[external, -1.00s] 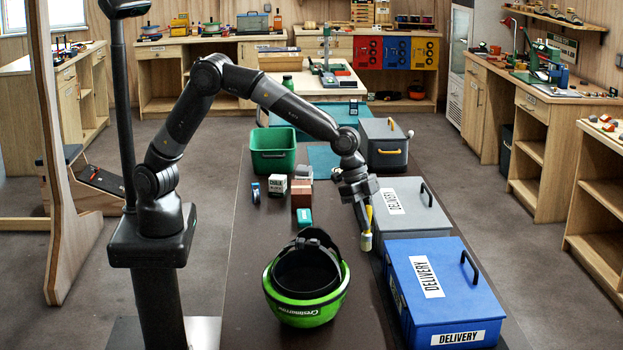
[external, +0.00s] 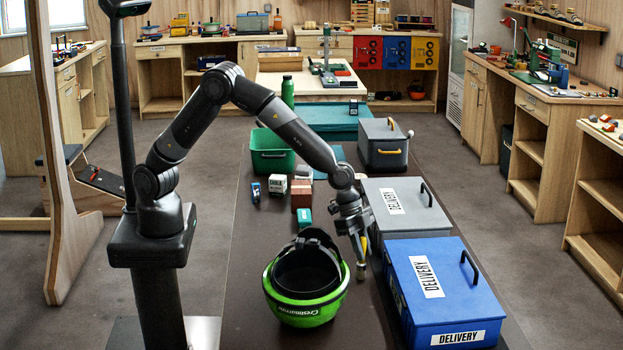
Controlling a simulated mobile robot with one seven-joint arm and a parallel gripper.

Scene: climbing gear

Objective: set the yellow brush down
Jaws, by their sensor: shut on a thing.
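The yellow brush (external: 361,262) hangs bristles-down below my gripper (external: 362,238). My gripper is shut on its yellow handle, which is mostly hidden by the fingers. The brush is in the gap between the green helmet (external: 305,308) and the delivery boxes. Its pale tip is close to the dark table top (external: 250,315); I cannot tell whether it touches.
A blue delivery box (external: 450,312) and a grey delivery box (external: 405,222) stand right of my gripper. Farther back are a green bin (external: 271,160), a grey lidded box (external: 384,150) and small blocks (external: 301,200). Table left of the helmet is bare.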

